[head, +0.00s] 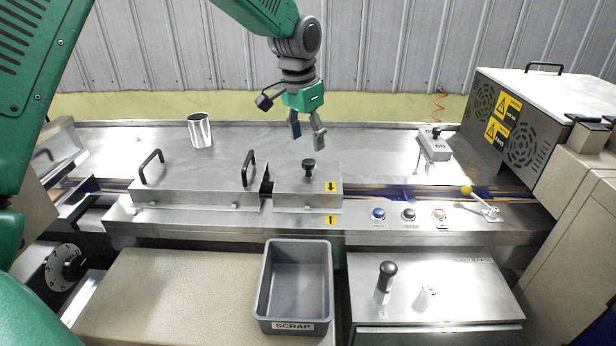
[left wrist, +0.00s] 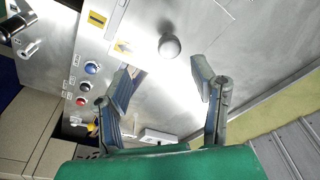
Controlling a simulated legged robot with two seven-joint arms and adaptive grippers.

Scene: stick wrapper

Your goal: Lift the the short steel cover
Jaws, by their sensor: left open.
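The short steel cover (head: 300,197) is a low metal box lid with a black knob (head: 308,168) on top and a yellow arrow label at its right end. It sits on the steel machine deck, just right of the longer cover. My left gripper (head: 307,138) is open and empty, pointing down above and behind the knob, apart from it. In the left wrist view the round knob (left wrist: 169,46) shows beyond the gap between the open fingers (left wrist: 163,75), and nothing is between them. My right gripper is not in view.
The long cover (head: 200,190) with two black handles stands close on the left. A steel cup (head: 200,131) is on the deck behind it. Buttons (head: 408,214) and a yellow-knobbed lever (head: 480,200) lie to the right. A grey scrap bin (head: 262,290) stands in front.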

